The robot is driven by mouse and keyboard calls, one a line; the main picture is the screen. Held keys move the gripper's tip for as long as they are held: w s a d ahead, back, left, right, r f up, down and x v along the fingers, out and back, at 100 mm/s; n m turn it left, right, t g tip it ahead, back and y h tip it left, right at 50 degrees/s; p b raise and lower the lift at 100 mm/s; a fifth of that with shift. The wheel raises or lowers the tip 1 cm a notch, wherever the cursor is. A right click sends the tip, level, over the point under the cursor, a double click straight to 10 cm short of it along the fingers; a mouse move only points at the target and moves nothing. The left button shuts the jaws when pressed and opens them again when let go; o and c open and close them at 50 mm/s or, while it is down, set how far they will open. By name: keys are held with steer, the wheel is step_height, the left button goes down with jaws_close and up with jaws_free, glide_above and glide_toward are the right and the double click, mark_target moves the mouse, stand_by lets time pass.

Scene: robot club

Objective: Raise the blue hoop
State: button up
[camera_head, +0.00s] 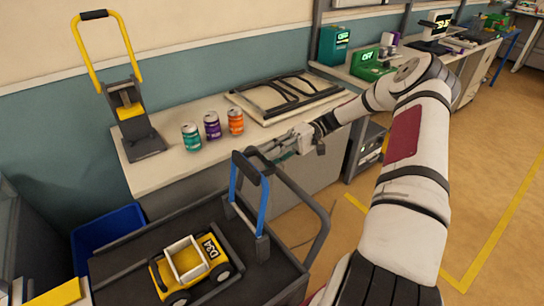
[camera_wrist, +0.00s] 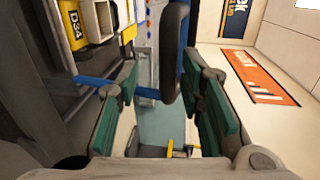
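The blue hoop (camera_head: 264,210) stands at the right part of the dark cart, with blue side posts and a dark grip bar (camera_head: 247,168) across its top. My gripper (camera_head: 265,153) is just behind and right of the grip bar in the head view. In the wrist view my gripper (camera_wrist: 165,105) is open, its green-padded fingers apart. The dark grip bar (camera_wrist: 173,60) shows in the gap between them, closer to the right finger. A blue post (camera_wrist: 90,82) runs behind the left finger. I cannot tell whether either finger touches the bar.
A yellow toy vehicle (camera_head: 188,266) marked D34 sits on the cart (camera_head: 120,268), whose handle (camera_head: 320,235) curves up at the right. Several cans, including an orange one (camera_head: 235,121), a yellow hoop stand (camera_head: 105,52) and a framed panel (camera_head: 290,95) are on the counter (camera_head: 170,172) behind.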

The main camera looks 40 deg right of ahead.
steer(key=shift+d+r, duration=0.1)
steer(key=d+r, duration=0.1)
steer(key=d, duration=1)
steer(key=shift+d+r, duration=0.25)
steer(key=shift+d, duration=0.1)
